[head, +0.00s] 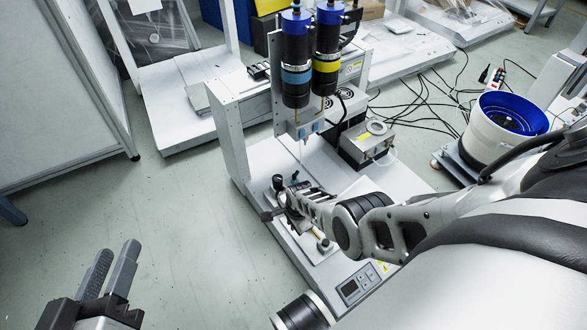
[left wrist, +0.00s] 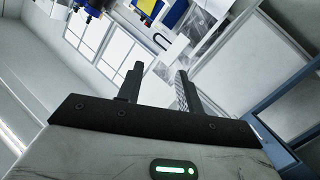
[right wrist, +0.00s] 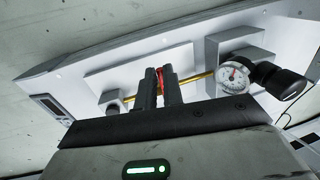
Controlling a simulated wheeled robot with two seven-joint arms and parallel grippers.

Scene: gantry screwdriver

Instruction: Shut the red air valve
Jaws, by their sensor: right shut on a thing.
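The red air valve (right wrist: 162,78) shows in the right wrist view as a small red piece on a thin yellow pipe (right wrist: 196,77). My right gripper (right wrist: 160,82) is shut on it, with one dark finger on each side, and the fingers hide most of it. In the head view my right arm reaches over the front of the white gantry machine's base, and the valve cannot be made out there. My left gripper (head: 109,268) is open and empty over the floor at lower left. Its two spread fingers also show in the left wrist view (left wrist: 159,85).
A round pressure gauge (right wrist: 233,76) and black knob (right wrist: 276,80) sit right of the valve. Above the base (head: 410,183) hang two screwdrivers (head: 311,65). A blue-lined bowl feeder (head: 510,112) stands at right. Floor around my left gripper is clear.

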